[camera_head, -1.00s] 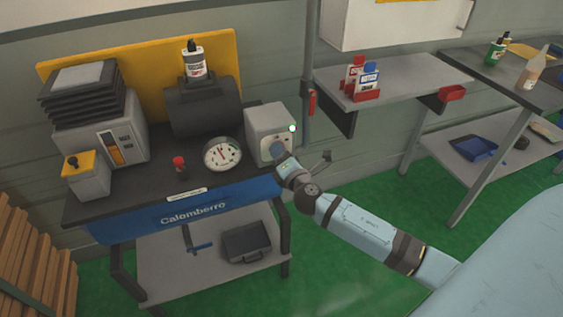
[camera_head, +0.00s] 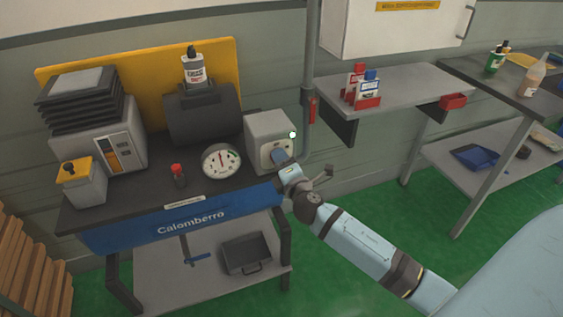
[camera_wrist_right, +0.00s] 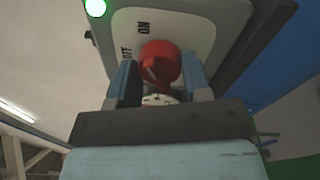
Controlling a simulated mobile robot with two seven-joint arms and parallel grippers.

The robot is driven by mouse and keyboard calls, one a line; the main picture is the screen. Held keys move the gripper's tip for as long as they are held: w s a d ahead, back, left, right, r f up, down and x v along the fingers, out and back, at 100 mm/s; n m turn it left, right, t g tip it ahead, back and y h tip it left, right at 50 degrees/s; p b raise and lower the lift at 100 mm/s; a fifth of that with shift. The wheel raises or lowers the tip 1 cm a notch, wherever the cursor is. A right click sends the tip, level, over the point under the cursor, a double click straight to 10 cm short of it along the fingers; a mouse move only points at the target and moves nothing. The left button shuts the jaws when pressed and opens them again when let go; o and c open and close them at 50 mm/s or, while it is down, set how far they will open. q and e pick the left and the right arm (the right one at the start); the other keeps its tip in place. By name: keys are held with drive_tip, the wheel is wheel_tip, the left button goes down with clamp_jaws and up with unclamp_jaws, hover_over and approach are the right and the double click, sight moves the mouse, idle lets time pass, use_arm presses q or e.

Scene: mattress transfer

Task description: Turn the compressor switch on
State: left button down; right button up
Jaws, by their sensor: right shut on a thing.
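The compressor switch is a red round knob (camera_wrist_right: 160,62) on a pale plate marked ON and OFF, seen in the right wrist view. The plate is on the front of a grey box (camera_head: 268,128) at the right end of the workbench in the head view. My right gripper (camera_head: 277,155) is at the box front, and the arm hides the knob there. In the right wrist view its two fingers (camera_wrist_right: 158,80) are on either side of the knob, shut on it. Which label the knob points to is unclear. My left gripper is not in view.
A green lamp (camera_wrist_right: 96,8) glows beside the switch plate. A dial gauge (camera_head: 221,161) and a small red-topped item (camera_head: 178,175) are on the workbench (camera_head: 130,205), left of the box. A grey shelf (camera_head: 420,85) with bottles is on the right.

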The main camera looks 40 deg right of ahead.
drive_tip(key=o, duration=0.7)
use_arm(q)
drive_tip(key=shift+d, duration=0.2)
use_arm(e)
drive_tip(key=shift+o, duration=1.1)
use_arm(q)
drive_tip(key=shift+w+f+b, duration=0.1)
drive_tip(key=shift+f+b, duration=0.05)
drive_tip(key=shift+b, duration=0.6)
use_arm(e)
drive_tip(key=r+v, duration=0.1)
drive_tip(key=v, duration=1.2)
drive_tip(key=shift+s+f, duration=0.4)
drive_tip(key=shift+f, duration=0.15)
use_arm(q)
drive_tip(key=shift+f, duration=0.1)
use_arm(e)
drive_tip(key=shift+a, duration=0.1)
